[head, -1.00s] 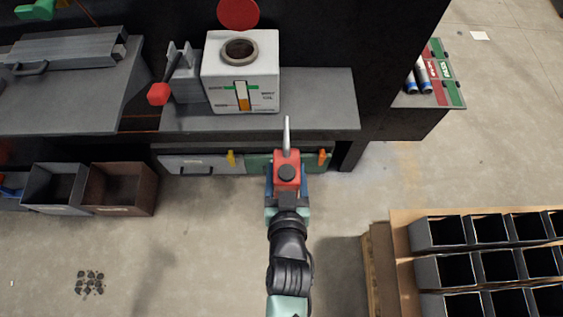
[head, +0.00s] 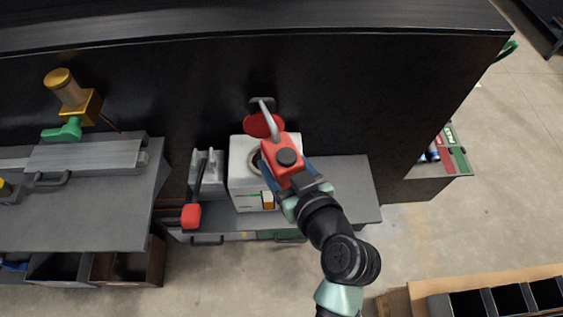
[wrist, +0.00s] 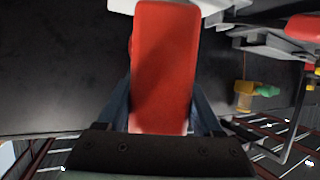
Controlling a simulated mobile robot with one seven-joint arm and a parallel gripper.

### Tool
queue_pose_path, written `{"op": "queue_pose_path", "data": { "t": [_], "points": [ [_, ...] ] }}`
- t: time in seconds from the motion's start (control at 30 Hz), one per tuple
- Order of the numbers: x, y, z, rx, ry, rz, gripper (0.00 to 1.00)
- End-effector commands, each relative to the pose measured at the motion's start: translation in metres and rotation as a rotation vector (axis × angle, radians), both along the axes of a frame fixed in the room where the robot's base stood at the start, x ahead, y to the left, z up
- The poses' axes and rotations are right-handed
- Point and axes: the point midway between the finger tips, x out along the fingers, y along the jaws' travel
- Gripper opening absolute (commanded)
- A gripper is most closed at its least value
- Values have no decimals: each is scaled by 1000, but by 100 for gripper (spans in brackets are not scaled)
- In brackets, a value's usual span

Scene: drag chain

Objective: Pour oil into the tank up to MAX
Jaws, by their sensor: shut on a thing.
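My gripper (head: 291,184) is shut on a red oil can (head: 281,155) with a grey spout (head: 268,117). The can's red body (wrist: 165,70) also fills the middle of the wrist view between the fingers. In the head view the can overlaps the right part of the white tank (head: 243,178), near its round filler opening (head: 254,161). The spout points up and to the left in the picture, over the red round lid (head: 263,125). The can hides part of the opening. The gauge window (head: 267,200) shows amber on the tank's front, and the MAX mark is not readable. I see no oil flowing.
A grey holder with a red-ended lever (head: 191,216) stands left of the tank. The grey bench (head: 350,190) is clear to the right. A dark wall (head: 330,85) rises behind. A sloped grey table (head: 90,210) is at left, and divided bins (head: 495,303) are at lower right.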

Motion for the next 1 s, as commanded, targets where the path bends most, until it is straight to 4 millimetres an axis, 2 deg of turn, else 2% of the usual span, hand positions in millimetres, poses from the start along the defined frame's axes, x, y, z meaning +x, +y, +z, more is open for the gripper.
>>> {"op": "queue_pose_path", "data": {
  "t": [0.43, 1.0],
  "points": [
    [-1, 0, 1, -9, 23, 2, 0],
    [-20, -7, -48, -129, 325, 3, 0]
  ]
}}
